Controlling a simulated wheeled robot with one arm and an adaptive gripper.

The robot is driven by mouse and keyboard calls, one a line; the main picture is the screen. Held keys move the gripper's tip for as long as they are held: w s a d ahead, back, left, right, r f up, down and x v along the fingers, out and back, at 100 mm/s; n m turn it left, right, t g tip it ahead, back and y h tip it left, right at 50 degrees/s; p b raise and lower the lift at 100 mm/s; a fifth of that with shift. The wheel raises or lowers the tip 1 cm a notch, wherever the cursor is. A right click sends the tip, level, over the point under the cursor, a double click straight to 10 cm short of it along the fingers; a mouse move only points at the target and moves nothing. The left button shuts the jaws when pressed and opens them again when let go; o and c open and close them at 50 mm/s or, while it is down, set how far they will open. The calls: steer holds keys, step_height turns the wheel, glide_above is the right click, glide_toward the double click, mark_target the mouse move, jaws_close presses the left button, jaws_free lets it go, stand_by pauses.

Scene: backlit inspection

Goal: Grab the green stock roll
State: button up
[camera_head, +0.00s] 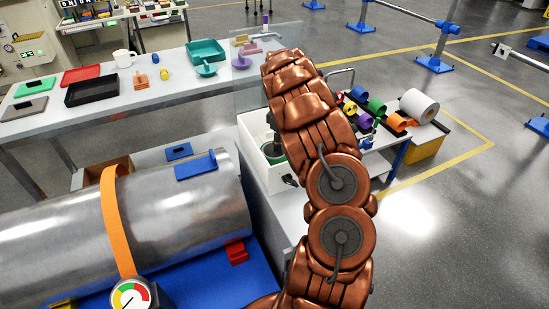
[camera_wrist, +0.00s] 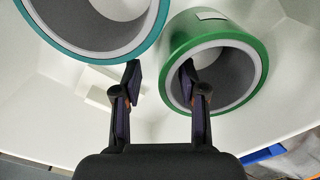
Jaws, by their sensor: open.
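The green stock roll (camera_wrist: 183,29) stands on end at the right of the wrist view, with a grey inner wall and a white label on its side. My gripper (camera_wrist: 160,76) is open. Its right finger overlaps the roll's opening and its left finger is outside, so the near-left wall lies between them. I cannot tell whether either finger touches. A teal roll (camera_wrist: 48,37) is close by at the upper left. In the head view, a green rim (camera_head: 276,159) shows inside a white bin (camera_head: 254,172), largely hidden by my arm.
A clear panel (camera_head: 250,95) rises behind the bin. A big metal cylinder (camera_head: 170,215) lies to the left.

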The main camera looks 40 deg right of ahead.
steer(key=shift+a+f+p, duration=0.2)
steer(key=shift+f+p, duration=0.25)
steer(key=shift+f, duration=1.5)
steer(key=shift+c, duration=0.3)
jaws_close()
